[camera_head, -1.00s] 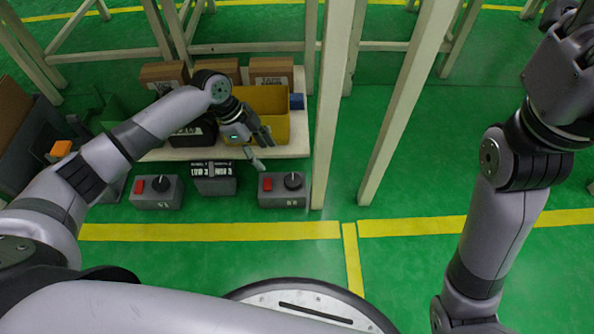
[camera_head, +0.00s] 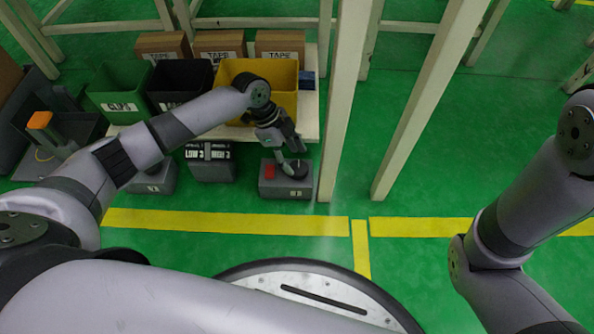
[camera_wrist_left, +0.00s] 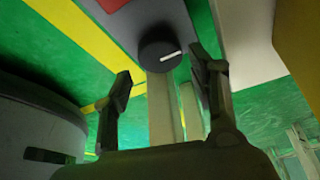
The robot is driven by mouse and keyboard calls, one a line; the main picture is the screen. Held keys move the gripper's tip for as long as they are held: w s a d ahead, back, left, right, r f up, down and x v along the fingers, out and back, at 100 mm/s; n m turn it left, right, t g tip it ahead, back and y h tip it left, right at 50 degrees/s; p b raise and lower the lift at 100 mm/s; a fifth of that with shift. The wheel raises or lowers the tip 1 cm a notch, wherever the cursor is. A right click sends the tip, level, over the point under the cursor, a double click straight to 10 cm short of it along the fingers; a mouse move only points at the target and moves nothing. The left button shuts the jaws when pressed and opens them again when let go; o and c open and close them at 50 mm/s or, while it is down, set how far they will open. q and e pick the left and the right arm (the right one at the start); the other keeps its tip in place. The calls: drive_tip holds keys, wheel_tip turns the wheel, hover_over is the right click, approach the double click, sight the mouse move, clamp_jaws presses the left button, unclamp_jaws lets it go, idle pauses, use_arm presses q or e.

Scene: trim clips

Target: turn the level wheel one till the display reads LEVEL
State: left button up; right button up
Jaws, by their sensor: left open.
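Two grey boxes with a red button and a black wheel stand on the floor, one on each side of the grey display box (camera_head: 210,160). The left wheel box (camera_head: 158,182) is partly hidden by my left arm. My right gripper is out of view.
Behind stand a yellow bin (camera_head: 232,70), a black bin (camera_head: 178,80) and a green bin (camera_head: 118,92) on a pale shelf, with tape cartons (camera_head: 280,46) behind. A pale post (camera_head: 340,120) rises just right of the right wheel box. Floor in front is clear.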

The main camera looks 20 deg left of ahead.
sight(299, 168)
use_arm(q)
drive_tip(key=shift+b+x, duration=0.95)
drive_tip(key=shift+x, duration=1.05)
drive_tip(key=shift+c, duration=0.3)
drive_tip(key=c, duration=0.8)
drive_tip(key=shift+r, duration=0.1)
